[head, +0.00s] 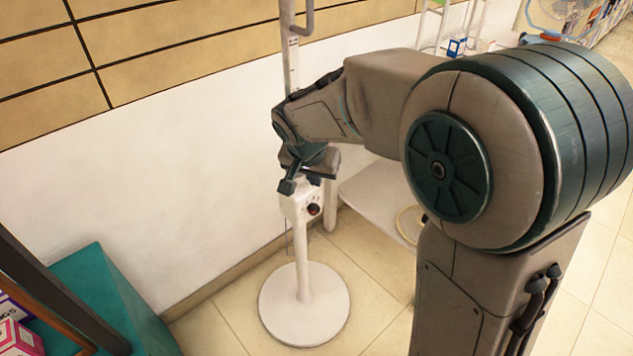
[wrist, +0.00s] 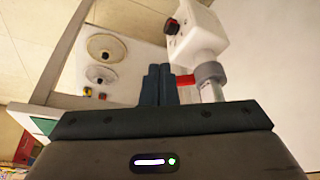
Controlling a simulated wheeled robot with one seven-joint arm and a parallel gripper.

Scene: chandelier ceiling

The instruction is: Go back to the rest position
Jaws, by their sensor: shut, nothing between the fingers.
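My gripper (head: 288,186) is at the end of my outstretched arm, in front of a white stand (head: 301,255) in the head view. In the wrist view the two dark fingers (wrist: 158,84) are together with nothing between them. The stand's white box with a dark knob (head: 314,209) is just below and beside my gripper. The box also shows in the wrist view (wrist: 198,40), to the right of the fingers. I cannot tell whether the fingers touch the stand. My arm hides part of the stand's pole.
The stand has a round white base (head: 304,303) on the tiled floor. A white wall (head: 130,170) runs behind it. A teal box (head: 105,295) is at lower left. A white shelf (head: 375,198) is behind my arm, and a fan (head: 560,12) is at upper right.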

